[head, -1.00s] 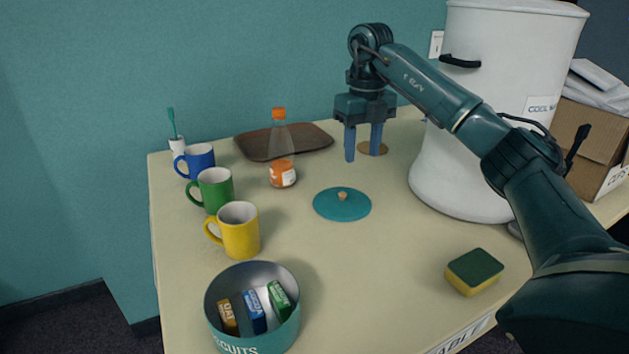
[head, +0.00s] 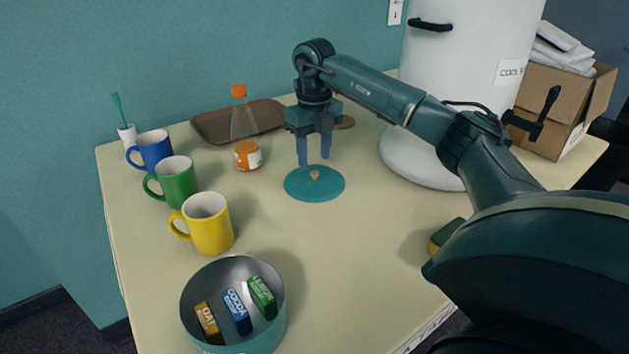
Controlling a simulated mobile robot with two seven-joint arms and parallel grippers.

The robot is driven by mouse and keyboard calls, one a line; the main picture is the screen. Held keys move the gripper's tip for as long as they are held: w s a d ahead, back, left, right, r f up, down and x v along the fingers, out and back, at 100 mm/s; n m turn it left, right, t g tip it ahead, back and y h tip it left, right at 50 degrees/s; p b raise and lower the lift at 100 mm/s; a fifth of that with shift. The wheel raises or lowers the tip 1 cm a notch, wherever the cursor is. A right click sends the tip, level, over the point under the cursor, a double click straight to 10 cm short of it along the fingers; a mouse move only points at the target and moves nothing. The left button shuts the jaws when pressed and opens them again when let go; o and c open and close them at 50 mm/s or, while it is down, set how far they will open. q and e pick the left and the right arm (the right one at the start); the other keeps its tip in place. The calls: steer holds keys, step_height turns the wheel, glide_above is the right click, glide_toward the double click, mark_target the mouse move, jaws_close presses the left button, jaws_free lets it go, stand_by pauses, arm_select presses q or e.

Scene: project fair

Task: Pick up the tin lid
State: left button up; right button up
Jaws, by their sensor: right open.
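The tin lid (head: 298,189) is a flat teal disc with a small wooden knob (head: 314,175) at its middle. It lies on the table, apart from the tin. The open teal biscuit tin (head: 270,339) stands at the near left with several small packets inside. My left gripper is not in view.
Yellow (head: 209,228), green (head: 175,184) and blue (head: 153,151) mugs line the left side. A bottle (head: 246,143) stands before a brown tray (head: 207,126). A white urn (head: 440,130) is right of the gripper. A sponge (head: 443,236) is partly hidden by my arm.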

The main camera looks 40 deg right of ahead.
mark_target(315, 172)
step_height(315, 172, down, 4)
steer(key=shift+d+f, duration=0.1)
steer(key=shift+c, duration=0.4)
jaws_close()
